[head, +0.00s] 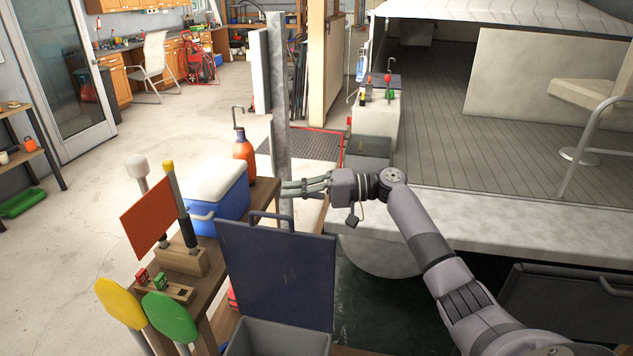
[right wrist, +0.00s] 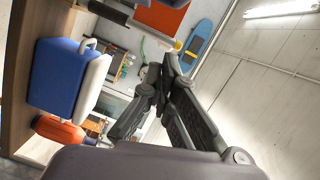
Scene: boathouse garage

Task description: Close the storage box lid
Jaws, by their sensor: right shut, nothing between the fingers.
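The storage box (head: 278,338) is grey and stands low at the bottom centre of the head view. Its dark blue lid (head: 280,275) is open and stands upright, with a handle at its top edge. My right gripper (head: 284,189) is shut and empty. In the head view it appears above and behind the lid's top edge, pointing left toward the blue cooler. In the right wrist view its fingers (right wrist: 155,75) are closed together with nothing between them. The box and lid do not show clearly there. My left gripper is not in view.
A blue cooler with a white top (head: 217,190) stands on the wooden bench, with an orange bottle (head: 244,152) behind it. Paddles (head: 172,318) and a wooden block holder (head: 181,258) are left of the lid. A boat deck (head: 480,215) lies to the right.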

